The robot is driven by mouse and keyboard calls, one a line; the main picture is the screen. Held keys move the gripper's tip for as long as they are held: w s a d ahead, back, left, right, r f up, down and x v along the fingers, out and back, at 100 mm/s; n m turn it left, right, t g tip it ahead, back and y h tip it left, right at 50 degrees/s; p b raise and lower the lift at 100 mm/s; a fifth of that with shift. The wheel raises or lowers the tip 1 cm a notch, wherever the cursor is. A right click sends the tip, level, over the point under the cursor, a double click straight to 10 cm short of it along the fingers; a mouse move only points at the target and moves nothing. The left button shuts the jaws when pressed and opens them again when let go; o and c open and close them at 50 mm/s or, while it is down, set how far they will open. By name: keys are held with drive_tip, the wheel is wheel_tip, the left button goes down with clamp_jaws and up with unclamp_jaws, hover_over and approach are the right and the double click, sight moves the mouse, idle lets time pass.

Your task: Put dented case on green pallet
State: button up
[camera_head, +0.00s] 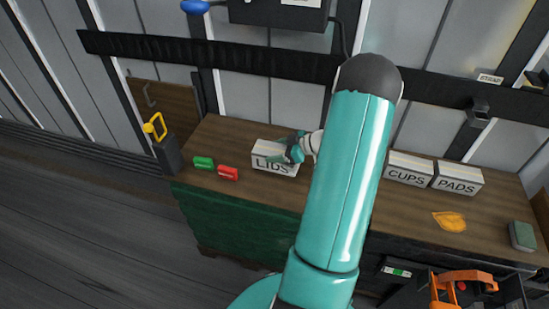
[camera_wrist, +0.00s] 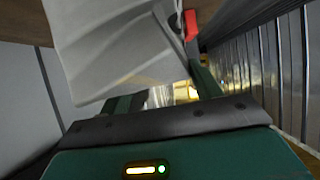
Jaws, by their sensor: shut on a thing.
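A white case marked LIDS (camera_head: 272,163) is at the left part of the wooden bench, with my gripper (camera_head: 296,150) at its right end. In the wrist view the pale case (camera_wrist: 108,45) fills the space between the fingers, and its surface looks creased. My gripper is shut on it. I cannot tell whether the case touches the bench. Two more white cases, CUPS (camera_head: 408,168) and PADS (camera_head: 457,178), stand side by side further right. A dark green, ribbed mass (camera_head: 230,225) shows below the bench's left front; I cannot tell if it is the green pallet.
A green block (camera_head: 203,163) and a red block (camera_head: 228,173) lie left of the LIDS case. An orange leaf-like piece (camera_head: 450,221) and a grey-green box (camera_head: 522,236) lie at the right. A dark crate (camera_head: 510,293) with orange handles stands lower right. The left floor is clear.

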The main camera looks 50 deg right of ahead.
drive_tip(key=shift+w+f, duration=0.55)
drive_tip(key=shift+f, duration=1.5)
drive_tip(key=shift+f, duration=0.1)
drive_tip(key=o, duration=1.5)
drive_tip(key=shift+f, duration=0.1)
drive_tip(key=shift+s+d+r, duration=0.1)
drive_tip(key=shift+s+r, duration=0.15)
drive_tip(key=shift+r, duration=0.05)
drive_tip(key=v, duration=1.1)
drive_tip(key=shift+s, duration=0.25)
